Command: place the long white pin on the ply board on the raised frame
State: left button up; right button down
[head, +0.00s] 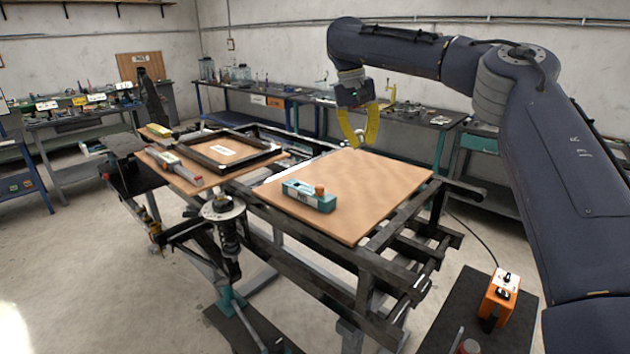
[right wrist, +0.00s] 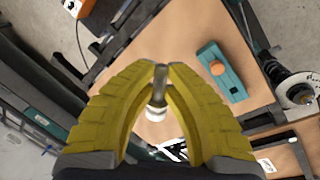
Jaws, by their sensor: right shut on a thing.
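My right gripper (head: 360,136) has yellow fingers and hangs above the far side of the ply board (head: 375,195). In the right wrist view its fingertips (right wrist: 161,76) are closed on a slim pin (right wrist: 156,112). The pin shows a pale round end and a greyish shaft between the tips; its full length is hidden. In the head view the pin cannot be made out. The board lies flat on the dark raised frame (head: 415,255), and the gripper appears apart from it. My left gripper is not in view.
A teal block (head: 308,195) with an orange knob sits near the board's left front edge. A spring strut (head: 228,225) stands left of the frame. A second board (head: 195,178) carries a black frame and tools. The board's middle and right are clear.

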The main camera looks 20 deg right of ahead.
aim_at(358, 212)
jog(key=shift+w+r, duration=0.2)
jog(key=shift+w, duration=0.05)
jog(key=shift+f+n, duration=0.1)
jog(key=shift+n, duration=0.3)
jog(key=shift+h, duration=0.3)
jog(key=a+x, duration=0.1)
jog(key=x, duration=0.5)
jog(key=w+a+x, duration=0.1)
jog(key=x, duration=0.6)
jog(key=a+f+x, duration=0.1)
jog(key=a+x, duration=0.1)
jog(key=x, duration=0.4)
jog(key=shift+w+f, duration=0.2)
jog(key=shift+w, duration=0.15)
jog(key=shift+f, duration=0.1)
jog(key=c, duration=1.8)
grip_release()
jog(key=v, duration=1.2)
jog(key=shift+a, duration=0.1)
